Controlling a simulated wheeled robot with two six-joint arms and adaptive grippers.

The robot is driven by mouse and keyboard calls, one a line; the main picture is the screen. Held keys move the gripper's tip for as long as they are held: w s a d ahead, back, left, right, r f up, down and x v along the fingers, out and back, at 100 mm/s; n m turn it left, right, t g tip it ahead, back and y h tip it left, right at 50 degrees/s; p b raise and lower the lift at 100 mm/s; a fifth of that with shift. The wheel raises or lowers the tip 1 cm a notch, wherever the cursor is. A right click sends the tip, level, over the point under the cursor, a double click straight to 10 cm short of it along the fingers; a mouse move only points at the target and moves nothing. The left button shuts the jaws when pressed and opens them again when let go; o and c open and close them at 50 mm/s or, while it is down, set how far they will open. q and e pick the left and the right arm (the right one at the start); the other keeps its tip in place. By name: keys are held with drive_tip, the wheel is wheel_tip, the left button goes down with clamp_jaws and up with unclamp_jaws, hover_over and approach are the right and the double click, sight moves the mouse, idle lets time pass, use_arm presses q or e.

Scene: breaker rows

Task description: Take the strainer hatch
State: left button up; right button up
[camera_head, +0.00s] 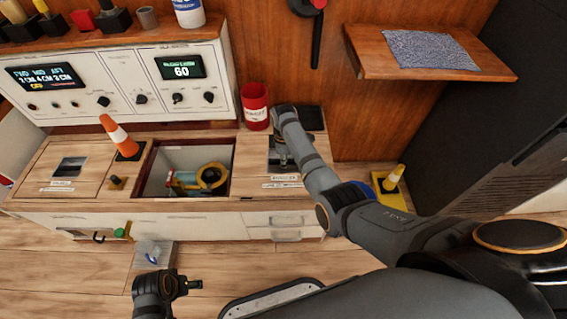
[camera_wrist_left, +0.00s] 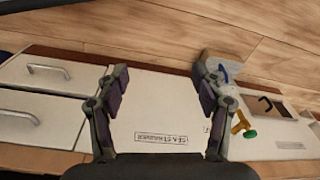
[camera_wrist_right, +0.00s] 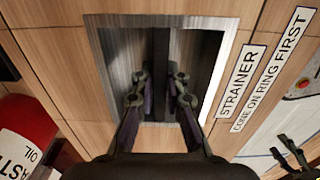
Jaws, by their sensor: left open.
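The strainer hatch (camera_head: 252,168) is a wooden panel at the right end of the counter, with a metal-framed recess. The right wrist view shows the recess frame (camera_wrist_right: 236,40) beside labels reading "STRAINER" and "CONE ON RING FIRST". My right gripper (camera_wrist_right: 160,88) reaches down into the recess, its fingers drawn close on either side of a dark upright bar, the handle. It also shows over the hatch in the head view (camera_head: 281,160). My left gripper (camera_wrist_left: 160,82) is open and empty, in front of the white cabinet front (camera_wrist_left: 165,110) marked "SEA STRAINER".
An open bay (camera_head: 185,155) holding a yellow ring and teal part lies left of the hatch. A red can (camera_head: 255,108) stands behind the hatch. A yellow-topped object (camera_head: 393,180) is on the floor right.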

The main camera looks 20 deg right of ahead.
clamp_jaws()
drive_tip(key=shift+w+r, duration=0.1)
